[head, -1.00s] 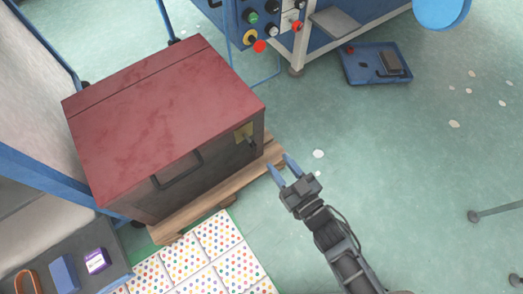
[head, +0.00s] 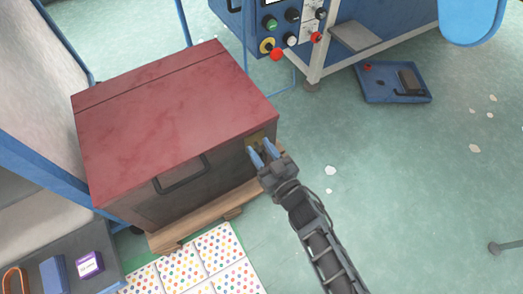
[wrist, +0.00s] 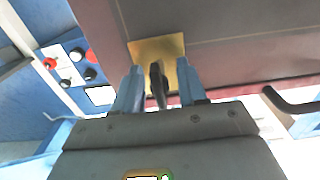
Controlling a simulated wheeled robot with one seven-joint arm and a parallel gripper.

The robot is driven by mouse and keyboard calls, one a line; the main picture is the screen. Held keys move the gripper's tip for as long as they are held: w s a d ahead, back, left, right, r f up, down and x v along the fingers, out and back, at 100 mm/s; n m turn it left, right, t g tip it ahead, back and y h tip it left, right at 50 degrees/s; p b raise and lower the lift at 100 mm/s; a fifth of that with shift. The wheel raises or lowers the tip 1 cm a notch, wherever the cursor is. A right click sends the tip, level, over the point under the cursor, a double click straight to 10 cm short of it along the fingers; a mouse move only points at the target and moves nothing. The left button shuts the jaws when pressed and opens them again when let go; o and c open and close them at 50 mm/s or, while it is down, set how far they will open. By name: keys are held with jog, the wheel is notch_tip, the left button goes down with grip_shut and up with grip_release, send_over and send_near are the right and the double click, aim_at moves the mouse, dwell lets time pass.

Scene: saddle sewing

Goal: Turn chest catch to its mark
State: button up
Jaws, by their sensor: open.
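A chest (head: 170,115) with a red lid and dark front stands on a wooden pallet. Its catch is a dark lever (wrist: 157,85) on a brass plate (wrist: 150,47), which in the head view (head: 256,137) is partly hidden by my gripper. My gripper (head: 263,150) is at the right end of the chest's front. In the wrist view my gripper (wrist: 160,88) is open, with one blue finger on each side of the lever. I cannot tell whether either finger touches it. No mark is clear on the plate.
A dark handle (head: 182,174) sticks out from the chest front, left of my gripper. A blue machine with a control panel (head: 290,25) stands behind. A blue tray (head: 375,97) lies on the floor at right. Dotted tiles (head: 215,255) lie in front. The floor to the right is open.

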grip_shut()
dwell(0.3)
jog(key=shift+r+m+p, duration=0.1)
jog(key=shift+m+p, duration=0.25)
jog(key=shift+m, duration=0.05)
jog(key=m+p, duration=0.1)
jog(key=m, duration=0.1)
jog(key=shift+d+m+p, duration=0.1)
jog(key=shift+m+p, duration=0.3)
jog(key=m+p, duration=0.1)
jog(key=m, duration=0.3)
jog(key=shift+w+d+m+p, duration=0.1)
jog(key=shift+w+m+p, duration=0.05)
jog(key=shift+m+p, duration=0.2)
jog(key=m+p, duration=0.1)
jog(key=m, duration=0.4)
jog(key=shift+f+m+p, duration=0.15)
jog(key=shift+m+p, duration=0.15)
jog(key=shift+m, duration=0.9)
jog(key=shift+f+m+p, duration=0.15)
jog(key=shift+m+p, duration=0.1)
jog(key=shift+m, duration=0.9)
jog(key=shift+d, duration=0.1)
